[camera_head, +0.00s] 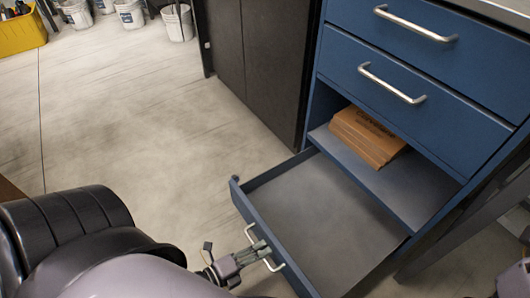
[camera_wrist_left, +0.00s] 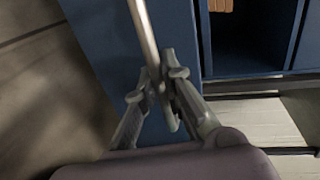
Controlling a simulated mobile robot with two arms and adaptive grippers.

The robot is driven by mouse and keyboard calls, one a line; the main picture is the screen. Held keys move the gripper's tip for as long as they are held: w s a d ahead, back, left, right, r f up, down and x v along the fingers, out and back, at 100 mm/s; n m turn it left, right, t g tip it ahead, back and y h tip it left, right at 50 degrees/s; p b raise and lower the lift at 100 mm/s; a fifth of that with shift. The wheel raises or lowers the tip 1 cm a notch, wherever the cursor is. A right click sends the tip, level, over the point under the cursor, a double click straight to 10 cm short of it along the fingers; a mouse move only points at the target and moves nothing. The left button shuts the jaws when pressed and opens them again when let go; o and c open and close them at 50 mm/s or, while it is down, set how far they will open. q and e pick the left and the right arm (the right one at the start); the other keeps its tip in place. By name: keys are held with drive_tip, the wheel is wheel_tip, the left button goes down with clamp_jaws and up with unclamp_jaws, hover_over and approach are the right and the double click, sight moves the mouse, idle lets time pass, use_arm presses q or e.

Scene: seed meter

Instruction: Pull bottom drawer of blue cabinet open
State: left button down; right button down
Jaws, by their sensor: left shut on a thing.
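The blue cabinet (camera_head: 335,87) stands at the right in the head view. Its bottom drawer (camera_head: 253,217) is pulled well out, and its bare grey inside shows empty. The drawer's metal handle (camera_head: 278,266) is on its front face; it also shows as a bar in the left wrist view (camera_wrist_left: 144,32). My left gripper (camera_head: 262,250) is at this handle. In the left wrist view its fingers (camera_wrist_left: 158,88) are closed around the bar. My right gripper is not in view.
Two upper drawers (camera_head: 400,110) are shut. An open shelf with stacked brown envelopes or folders (camera_head: 366,137) lies above the bottom drawer. A dark cabinet (camera_head: 255,60) stands to the left. White buckets (camera_head: 177,22) and a yellow bin (camera_head: 22,34) are far back. Floor left of the drawer is clear.

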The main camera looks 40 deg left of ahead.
use_arm(q)
drive_tip(key=c, duration=1.7)
unclamp_jaws()
drive_tip(key=shift+r, duration=0.1)
drive_tip(key=shift+r, duration=0.4)
drive_tip(key=o, duration=1.1)
drive_tip(key=r, duration=0.8)
drive_tip(key=shift+w+a+r, duration=0.1)
drive_tip(key=shift+w+r, duration=0.1)
drive_tip(key=shift+r, duration=0.2)
drive_tip(key=shift+c, duration=0.2)
drive_tip(key=shift+s+r, duration=0.1)
drive_tip(key=shift+r, duration=0.3)
drive_tip(key=c, duration=1)
drive_tip(key=shift+s+f, duration=0.1)
drive_tip(key=shift+f, duration=0.15)
drive_tip(key=shift+c, duration=0.2)
